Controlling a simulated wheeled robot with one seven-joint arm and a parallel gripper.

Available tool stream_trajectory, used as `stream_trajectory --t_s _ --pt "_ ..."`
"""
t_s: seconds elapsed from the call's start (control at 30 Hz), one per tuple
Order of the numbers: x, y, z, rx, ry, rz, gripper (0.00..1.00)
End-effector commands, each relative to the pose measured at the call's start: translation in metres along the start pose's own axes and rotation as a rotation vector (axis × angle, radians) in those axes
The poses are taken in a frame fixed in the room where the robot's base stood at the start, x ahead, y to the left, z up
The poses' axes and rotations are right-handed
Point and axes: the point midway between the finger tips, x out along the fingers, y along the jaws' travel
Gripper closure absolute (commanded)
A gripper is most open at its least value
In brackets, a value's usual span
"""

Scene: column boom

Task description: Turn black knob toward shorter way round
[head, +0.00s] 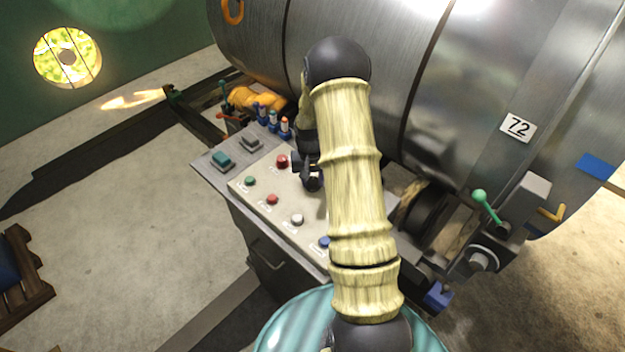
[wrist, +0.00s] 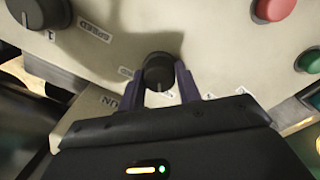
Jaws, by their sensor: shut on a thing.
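The black knob (wrist: 158,70) stands on the pale control panel (wrist: 210,35) in the middle of the wrist view. A light pointer line on it points towards the bottom of that view. My gripper (wrist: 162,80) has one dark purple finger on each side of the knob and is shut on it. In the head view my gripper (head: 312,180) is down at the panel (head: 250,195), and the arm and gripper hide the knob there. A printed label below the knob is partly covered by my gripper.
Another black knob (wrist: 40,12) marked SPEED is at the upper left of the wrist view. Red (head: 272,199), green (head: 250,181) and white (head: 297,219) buttons are on the panel. A large metal drum (head: 390,60) rises behind, and a green-tipped lever (head: 480,196) stands right.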

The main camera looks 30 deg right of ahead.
Motion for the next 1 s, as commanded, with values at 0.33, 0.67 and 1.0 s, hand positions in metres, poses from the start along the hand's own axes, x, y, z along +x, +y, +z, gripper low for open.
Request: stream_trajectory --t_s 0.33,0.67,1.0 --pt "-0.001 0.0 -0.0009 -0.173 0.01 0.0 0.89" --pt "-0.0013 -0.0003 -0.0011 -0.203 0.012 0.0 0.89" --pt "-0.001 -0.0003 -0.0008 -0.201 0.011 0.0 0.45"
